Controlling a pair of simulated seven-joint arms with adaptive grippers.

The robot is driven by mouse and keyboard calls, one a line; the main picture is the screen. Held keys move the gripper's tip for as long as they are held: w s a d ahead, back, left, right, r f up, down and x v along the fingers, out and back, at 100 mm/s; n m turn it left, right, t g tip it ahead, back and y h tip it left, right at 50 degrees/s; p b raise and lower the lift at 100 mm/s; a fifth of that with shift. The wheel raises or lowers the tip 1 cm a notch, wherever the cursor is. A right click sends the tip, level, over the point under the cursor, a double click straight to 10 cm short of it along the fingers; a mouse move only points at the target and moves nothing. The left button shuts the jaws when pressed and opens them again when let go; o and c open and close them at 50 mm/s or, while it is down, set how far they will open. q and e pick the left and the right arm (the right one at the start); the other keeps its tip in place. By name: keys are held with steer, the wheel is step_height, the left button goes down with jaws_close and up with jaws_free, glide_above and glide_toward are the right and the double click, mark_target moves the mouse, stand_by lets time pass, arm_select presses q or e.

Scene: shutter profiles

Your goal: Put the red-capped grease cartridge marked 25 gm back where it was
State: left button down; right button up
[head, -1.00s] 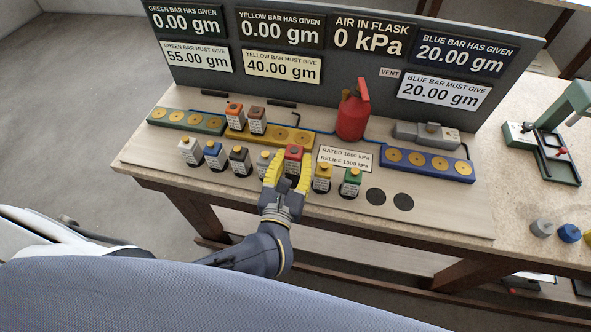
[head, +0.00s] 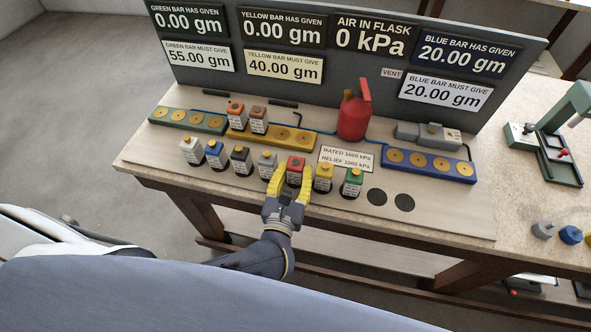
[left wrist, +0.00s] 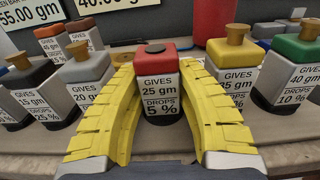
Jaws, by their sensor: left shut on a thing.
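The red-capped grease cartridge (head: 296,165) stands upright in the front row between a grey-capped and a yellow-capped cartridge. In the left wrist view its label (left wrist: 160,95) reads gives 25 gm, drops 5 %. My left gripper (head: 289,187) has its yellow fingers on either side of the cartridge, shut on it. In the left wrist view the fingers (left wrist: 163,115) flank its label. Its base is low at the board, but I cannot tell whether it is fully seated. My right gripper is not in view.
Neighbouring grey (head: 267,160) and yellow (head: 323,176) cartridges stand close on both sides. A green one (head: 352,182) and two empty dark round spots (head: 376,197) lie right. Behind are the yellow bar (head: 290,141) holding two cartridges, a rating plate (head: 347,158) and a red flask (head: 354,115).

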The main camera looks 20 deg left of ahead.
arm_select(q)
steer(key=c, duration=1.3)
jaws_free()
steer(key=shift+r, duration=0.1)
steer(key=s, duration=1.2)
steer(key=shift+d, duration=0.35)
